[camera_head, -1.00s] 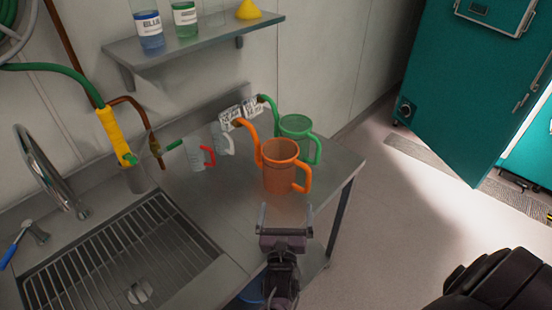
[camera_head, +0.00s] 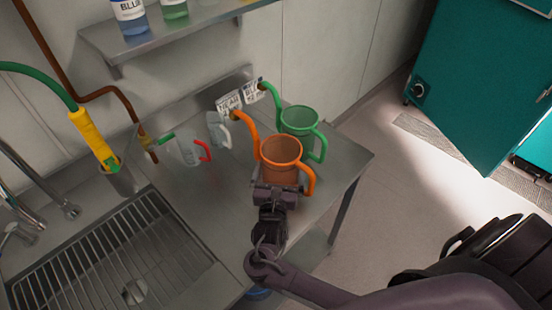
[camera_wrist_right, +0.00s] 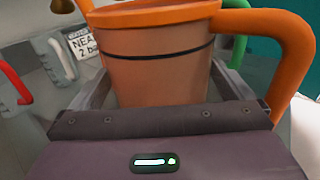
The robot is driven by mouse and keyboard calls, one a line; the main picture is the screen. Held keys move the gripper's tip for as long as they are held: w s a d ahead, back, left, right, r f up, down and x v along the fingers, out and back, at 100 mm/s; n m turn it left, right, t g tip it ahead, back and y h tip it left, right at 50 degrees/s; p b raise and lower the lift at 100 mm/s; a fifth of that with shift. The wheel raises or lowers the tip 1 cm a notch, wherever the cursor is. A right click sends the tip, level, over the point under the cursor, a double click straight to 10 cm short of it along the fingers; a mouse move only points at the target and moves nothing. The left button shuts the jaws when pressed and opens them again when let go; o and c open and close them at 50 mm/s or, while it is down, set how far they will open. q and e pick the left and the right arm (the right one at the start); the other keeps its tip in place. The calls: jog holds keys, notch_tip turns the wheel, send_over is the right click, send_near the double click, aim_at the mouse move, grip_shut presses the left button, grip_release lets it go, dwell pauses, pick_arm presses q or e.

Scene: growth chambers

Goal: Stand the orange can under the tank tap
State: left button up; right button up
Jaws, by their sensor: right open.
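The orange can (camera_head: 281,152), with a long spout and a side handle, stands upright on the steel counter. Its spout points to the back left and its handle is on the right. My right gripper (camera_head: 276,186) is at the near side of the can, low on its body. In the right wrist view the can (camera_wrist_right: 155,70) fills the space between the open fingers, one on each side. I cannot tell whether the fingers touch it. The tank tap cannot be made out for certain. My left gripper is not in view.
A green can (camera_head: 300,120) stands close behind the orange one. Measuring jugs (camera_head: 188,152) and small labels (camera_head: 229,103) are at the left and back. A sink with a rack (camera_head: 100,265) and a yellow-gripped hose (camera_head: 93,135) lie left. The counter's right edge is near.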

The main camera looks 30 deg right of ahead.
jog(key=shift+x, duration=1)
jog(key=c, duration=0.8)
